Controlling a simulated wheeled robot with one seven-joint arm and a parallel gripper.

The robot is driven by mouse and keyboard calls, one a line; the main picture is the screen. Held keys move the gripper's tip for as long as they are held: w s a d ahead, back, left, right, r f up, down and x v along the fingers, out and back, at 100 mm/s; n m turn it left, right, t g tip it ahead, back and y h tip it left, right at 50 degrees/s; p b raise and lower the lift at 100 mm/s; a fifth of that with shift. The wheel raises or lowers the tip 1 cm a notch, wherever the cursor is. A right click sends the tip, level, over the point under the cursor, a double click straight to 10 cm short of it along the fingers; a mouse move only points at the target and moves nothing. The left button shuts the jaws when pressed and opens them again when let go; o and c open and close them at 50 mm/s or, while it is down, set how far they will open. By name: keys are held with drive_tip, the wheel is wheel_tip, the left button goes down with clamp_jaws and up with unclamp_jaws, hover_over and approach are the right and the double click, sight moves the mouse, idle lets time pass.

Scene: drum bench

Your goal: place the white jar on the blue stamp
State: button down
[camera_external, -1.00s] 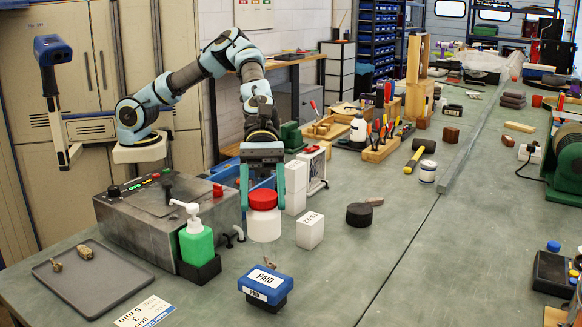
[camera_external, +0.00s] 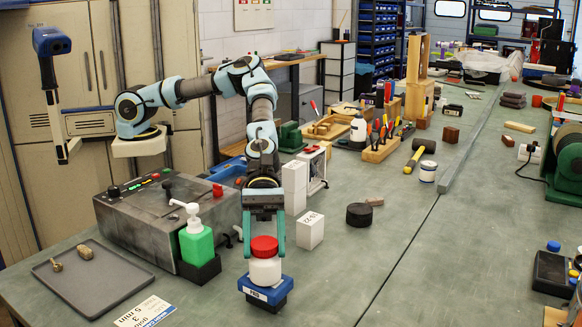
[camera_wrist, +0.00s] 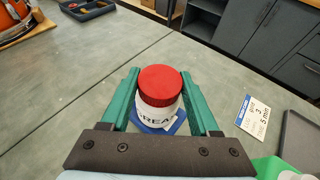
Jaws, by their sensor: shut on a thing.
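The white jar (camera_external: 265,271) has a red lid and stands upright over the blue stamp (camera_external: 280,298) on the bench. In the external view the jar's bottom meets the stamp's top; I cannot tell whether it presses on it fully. My gripper (camera_external: 265,249) points down, with its green fingers on both sides of the jar, shut on it. In the wrist view the jar (camera_wrist: 160,88) sits between the fingers (camera_wrist: 160,98), and the stamp (camera_wrist: 180,124) shows below it. The jar hides most of the stamp's top.
A green pump bottle (camera_external: 196,243) stands left of the stamp, by a grey metal box (camera_external: 150,232). A white box (camera_external: 310,230) and a black round puck (camera_external: 359,214) stand to the right and behind. A grey tray (camera_external: 110,283) lies at left. The bench right of the stamp is clear.

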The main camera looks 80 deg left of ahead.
drive_tip(key=shift+c, duration=0.6)
unclamp_jaws()
drive_tip(key=shift+f, duration=0.1)
drive_tip(key=b+v, duration=0.3)
drive_tip(key=v, duration=0.9)
drive_tip(key=shift+b, duration=0.4)
